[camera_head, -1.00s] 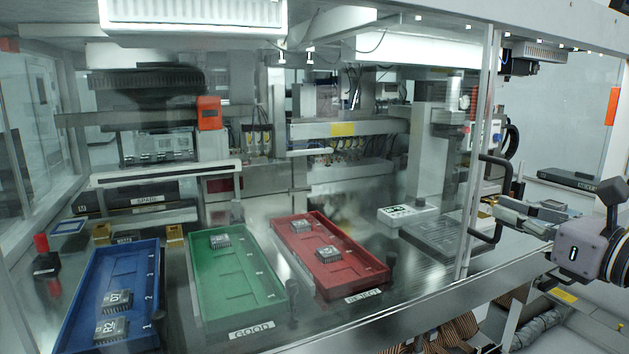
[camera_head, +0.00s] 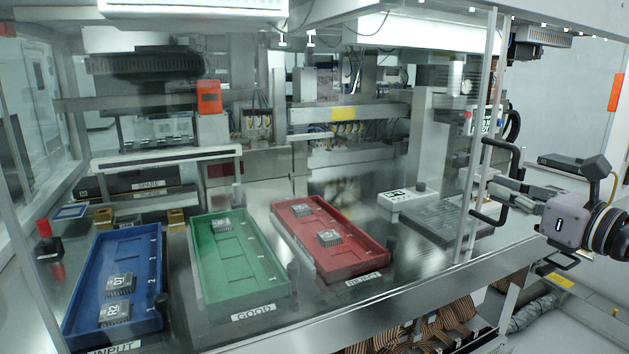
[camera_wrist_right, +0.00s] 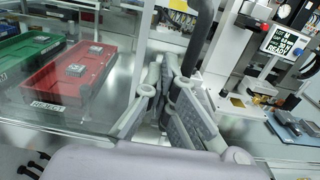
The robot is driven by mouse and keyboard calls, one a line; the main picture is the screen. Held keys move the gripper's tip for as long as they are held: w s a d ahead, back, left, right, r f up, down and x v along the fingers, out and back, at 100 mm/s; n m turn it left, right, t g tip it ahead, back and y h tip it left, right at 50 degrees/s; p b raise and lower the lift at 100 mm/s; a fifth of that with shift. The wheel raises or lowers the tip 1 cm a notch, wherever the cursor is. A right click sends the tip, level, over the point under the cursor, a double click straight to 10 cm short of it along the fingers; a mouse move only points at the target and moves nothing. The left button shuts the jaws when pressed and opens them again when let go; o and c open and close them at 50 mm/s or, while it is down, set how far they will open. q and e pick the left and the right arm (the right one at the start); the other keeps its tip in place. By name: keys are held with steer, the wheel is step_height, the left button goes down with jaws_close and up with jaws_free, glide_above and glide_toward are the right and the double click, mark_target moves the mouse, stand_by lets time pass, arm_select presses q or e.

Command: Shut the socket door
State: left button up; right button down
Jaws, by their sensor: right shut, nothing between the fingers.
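The socket door is a clear panel with a metal edge strip (camera_head: 481,130) at the right of the glass front. Its black bow handle (camera_head: 517,165) stands out from that edge and also shows in the right wrist view (camera_wrist_right: 202,35). My right gripper (camera_head: 494,188) is at the handle, coming from the right, shut and empty. In the right wrist view its fingers (camera_wrist_right: 165,95) are close together beside the lower part of the handle; I cannot tell whether they touch it. My left gripper is not in view.
Behind the glass lie a blue tray (camera_head: 76,292), a green tray (camera_head: 198,278) and a red tray (camera_head: 366,268) with chips. A white unit with a display (camera_wrist_right: 283,42) stands to the right in the right wrist view. A metal ledge (camera_head: 420,284) runs along the front.

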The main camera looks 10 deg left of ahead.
steer(key=w+d, duration=1)
steer(key=d, duration=0.4)
steer(key=shift+w+p, duration=0.3)
steer(key=shift+w, duration=0.05)
steer(key=shift+r, duration=0.1)
